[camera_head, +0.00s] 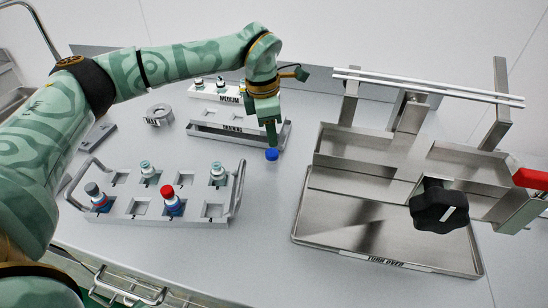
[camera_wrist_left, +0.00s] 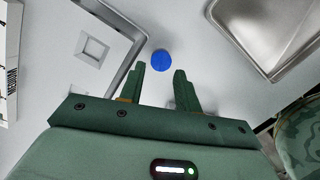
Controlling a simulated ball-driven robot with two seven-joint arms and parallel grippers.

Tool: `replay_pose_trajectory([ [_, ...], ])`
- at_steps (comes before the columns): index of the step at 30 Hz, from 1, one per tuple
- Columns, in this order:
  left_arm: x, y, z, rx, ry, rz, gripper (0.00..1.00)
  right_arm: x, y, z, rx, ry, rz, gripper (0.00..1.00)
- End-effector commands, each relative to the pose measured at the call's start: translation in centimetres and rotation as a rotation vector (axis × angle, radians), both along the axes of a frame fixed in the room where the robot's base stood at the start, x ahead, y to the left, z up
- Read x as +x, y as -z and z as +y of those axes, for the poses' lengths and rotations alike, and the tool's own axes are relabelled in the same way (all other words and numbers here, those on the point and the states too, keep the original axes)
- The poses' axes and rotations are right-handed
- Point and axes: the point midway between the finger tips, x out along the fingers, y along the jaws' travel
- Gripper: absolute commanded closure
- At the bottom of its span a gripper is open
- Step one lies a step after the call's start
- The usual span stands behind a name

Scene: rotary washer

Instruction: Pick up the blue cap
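The blue cap (camera_head: 272,154) lies on the table just in front of the tray marked DRAINING. It also shows in the left wrist view (camera_wrist_left: 161,61), just beyond the fingertips and roughly centred between them. My left gripper (camera_head: 272,142) points down at the cap from above. In the left wrist view, my left gripper (camera_wrist_left: 160,73) has its two fingers apart with nothing held between them. I cannot tell the exact height of the fingertips over the table. My right gripper is not in view.
The DRAINING tray (camera_head: 215,134) stands close behind the cap. A metal rack (camera_head: 235,196) with several bottles is in front left. The metal TURN OVER tray (camera_head: 400,268), with a frame and black knob (camera_head: 438,206), stands to the right. Table between rack and TURN OVER tray is clear.

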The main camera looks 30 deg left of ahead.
Motion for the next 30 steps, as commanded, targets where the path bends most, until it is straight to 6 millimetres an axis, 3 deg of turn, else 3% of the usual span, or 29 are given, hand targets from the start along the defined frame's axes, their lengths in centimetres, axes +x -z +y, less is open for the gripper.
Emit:
replay_pose_trajectory([
  [7,0.0,1.9,-0.1,0.0,0.0,0.002,0.67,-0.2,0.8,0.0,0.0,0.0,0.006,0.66],
  [15,-0.1,6.2,-0.1,0.0,0.0,0.002,0.67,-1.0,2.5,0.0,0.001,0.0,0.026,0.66],
  [22,-0.1,6.1,-0.2,-0.001,0.001,-0.002,0.67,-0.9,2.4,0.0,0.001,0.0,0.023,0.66],
  [25,-0.1,6.0,-0.2,-0.001,0.001,-0.002,0.92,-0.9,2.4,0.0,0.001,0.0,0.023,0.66],
  [30,-0.1,6.1,-0.2,0.0,0.001,-0.001,0.92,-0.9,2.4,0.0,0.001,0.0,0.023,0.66],
])
